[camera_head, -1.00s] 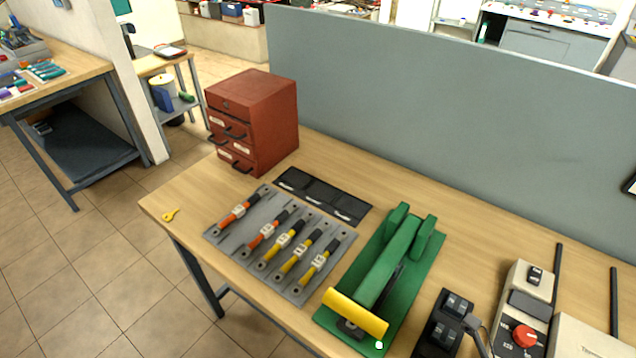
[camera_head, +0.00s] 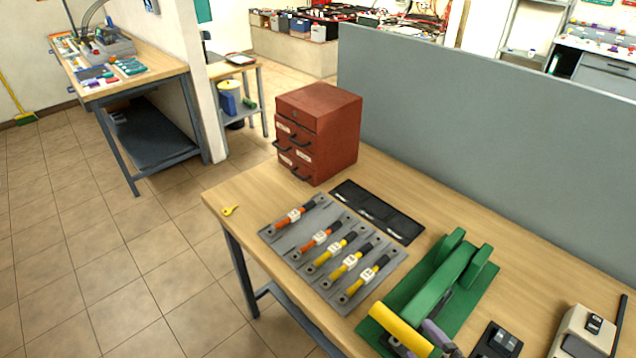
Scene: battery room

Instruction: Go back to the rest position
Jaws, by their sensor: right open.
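My left gripper is not in view.
A grey plate (camera_head: 318,272) holds several orange and yellow cable pieces. Behind it are a black tray (camera_head: 377,213) and a red drawer cabinet (camera_head: 318,134). A yellow key (camera_head: 231,210) lies at the left corner. A grey partition (camera_head: 480,136) closes the back. Floor at left is clear.

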